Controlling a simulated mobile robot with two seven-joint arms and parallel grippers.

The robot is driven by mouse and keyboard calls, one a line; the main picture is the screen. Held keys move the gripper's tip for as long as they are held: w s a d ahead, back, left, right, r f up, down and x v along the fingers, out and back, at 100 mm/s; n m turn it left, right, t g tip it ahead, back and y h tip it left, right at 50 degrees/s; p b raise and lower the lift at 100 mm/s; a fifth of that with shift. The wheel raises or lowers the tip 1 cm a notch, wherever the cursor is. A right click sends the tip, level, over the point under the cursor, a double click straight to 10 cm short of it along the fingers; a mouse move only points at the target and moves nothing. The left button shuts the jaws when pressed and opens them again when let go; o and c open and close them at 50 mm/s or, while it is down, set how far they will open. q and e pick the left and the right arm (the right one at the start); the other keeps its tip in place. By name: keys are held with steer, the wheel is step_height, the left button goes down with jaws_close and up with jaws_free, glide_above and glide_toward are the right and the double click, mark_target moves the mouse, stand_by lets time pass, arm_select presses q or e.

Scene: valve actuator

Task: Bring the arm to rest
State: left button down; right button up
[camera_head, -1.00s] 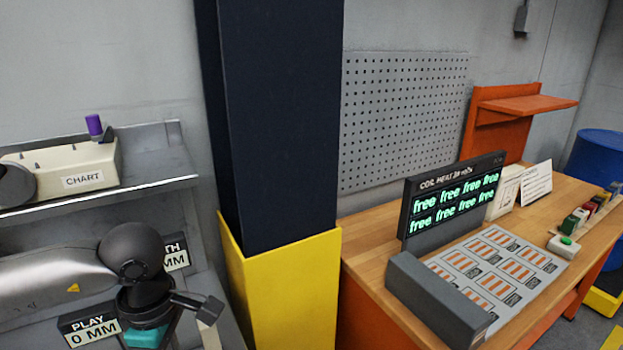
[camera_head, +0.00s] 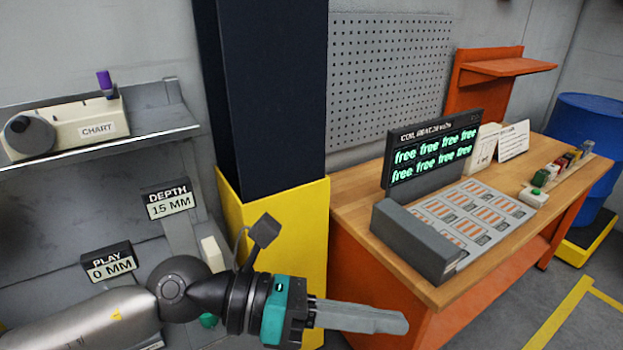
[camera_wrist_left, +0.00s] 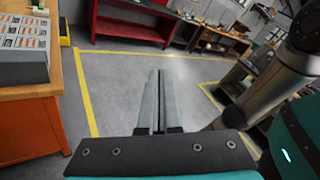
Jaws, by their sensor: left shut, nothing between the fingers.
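My left arm comes in from the lower left in the head view. My left gripper (camera_head: 360,317) points right, with its fingers together and nothing between them. It hangs in front of the yellow column base and the orange bench side, touching nothing that I can see. In the left wrist view the closed fingers (camera_wrist_left: 157,100) point out over grey floor. My right gripper shows in neither view.
A wooden-topped orange bench (camera_head: 345,215) with a display (camera_head: 432,155) and a grey block (camera_head: 415,240) stands at right. A yellow-based column (camera_head: 290,230) and a panel reading DEPTH 15 MM (camera_head: 170,202) are near the arm. Open floor (camera_wrist_left: 200,110) lies ahead of the fingers.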

arm_select(q)
steer(key=w+r+n+t+h, duration=0.5)
steer(key=r+n+t, duration=0.4)
steer(key=n, duration=0.2)
steer(key=w+a+f+n+t+y, duration=0.1)
steer(key=w+a+n+t+y, duration=0.75)
steer(key=n, duration=0.75)
steer(key=s+a+f+n+g+y, duration=0.1)
steer(key=a+f+n+y, duration=0.5)
steer(key=f+n, duration=0.15)
steer(key=s+a+f+n+g+y, duration=0.1)
steer(key=a+f+n+y, duration=0.45)
steer(key=f, duration=0.35)
steer(key=s+a+f+n+g, duration=0.3)
steer(key=s+f+n+g, duration=0.6)
steer(key=s+f, duration=0.9)
steer(key=s+f+m+g+b, duration=0.25)
steer(key=f+b, duration=0.55)
steer(key=f, duration=2)
steer(key=s+a+f+g+y+b, duration=0.1)
steer(key=s+a+f+b, duration=0.2)
steer(key=s+f+b, duration=0.4)
steer(key=s+f, duration=0.9)
steer(key=f, duration=0.5)
steer(key=shift+f+g, duration=0.15)
steer(key=shift+g, duration=0.25)
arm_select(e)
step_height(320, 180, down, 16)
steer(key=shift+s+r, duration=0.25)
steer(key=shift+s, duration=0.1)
